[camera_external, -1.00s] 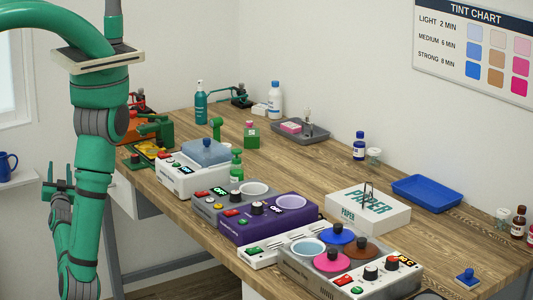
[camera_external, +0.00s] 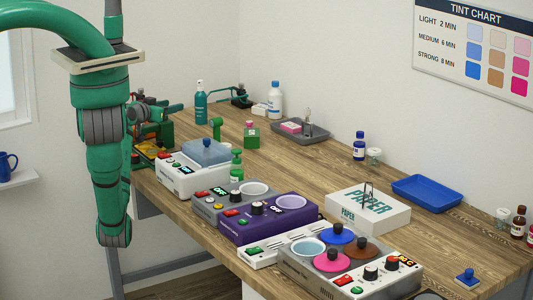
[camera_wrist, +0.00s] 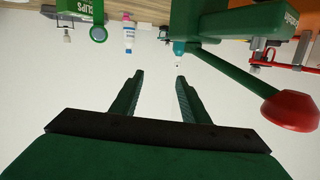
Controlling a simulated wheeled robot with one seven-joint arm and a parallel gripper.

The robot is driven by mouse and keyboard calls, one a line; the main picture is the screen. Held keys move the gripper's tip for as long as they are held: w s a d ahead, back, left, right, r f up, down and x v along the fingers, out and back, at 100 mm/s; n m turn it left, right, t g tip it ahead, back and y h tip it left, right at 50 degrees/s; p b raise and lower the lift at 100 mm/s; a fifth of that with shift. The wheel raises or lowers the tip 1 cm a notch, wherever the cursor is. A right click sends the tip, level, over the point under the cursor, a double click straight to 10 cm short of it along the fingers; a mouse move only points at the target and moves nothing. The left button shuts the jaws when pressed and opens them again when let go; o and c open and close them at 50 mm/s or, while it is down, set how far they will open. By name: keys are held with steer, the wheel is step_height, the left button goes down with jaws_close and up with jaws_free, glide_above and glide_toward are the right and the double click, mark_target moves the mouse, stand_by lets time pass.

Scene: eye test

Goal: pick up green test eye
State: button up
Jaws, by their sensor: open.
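A small green upright piece with a round head (camera_external: 216,128) stands on the table left of the green box. It is the likeliest green test eye, but it is too small to be sure. In the wrist view a green round head with a pale centre (camera_wrist: 98,33) shows at the upper left, seemingly the same piece. My gripper (camera_wrist: 158,76) is open, with nothing between its fingers, and apart from that piece. In the external view my gripper is near the table's far left end, hard to tell from the machines there.
A green machine arm with a red knob (camera_wrist: 290,110) is close on the right in the wrist view. A green box (camera_external: 252,138), a teal bottle (camera_external: 201,104) and a white machine with a blue lid (camera_external: 190,178) stand around the green piece.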

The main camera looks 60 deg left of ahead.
mark_target(214, 129)
steer(key=w+d+f+m+h, duration=0.1)
steer(key=w+d+f+h, duration=0.1)
steer(key=w, duration=0.1)
steer(key=w+d+f+m+h, duration=0.1)
steer(key=w+d+f+h, duration=0.1)
steer(key=w+d+f, duration=0.1)
steer(key=w+d+f+m+g+h, duration=0.1)
steer(key=w+d+f+h, duration=0.1)
steer(key=w+d, duration=0.1)
steer(key=shift+f+m, duration=0.3)
steer(key=shift+a+x, duration=0.2)
steer(key=shift+x, duration=2.95)
steer(key=shift+r, duration=0.1)
jaws_close()
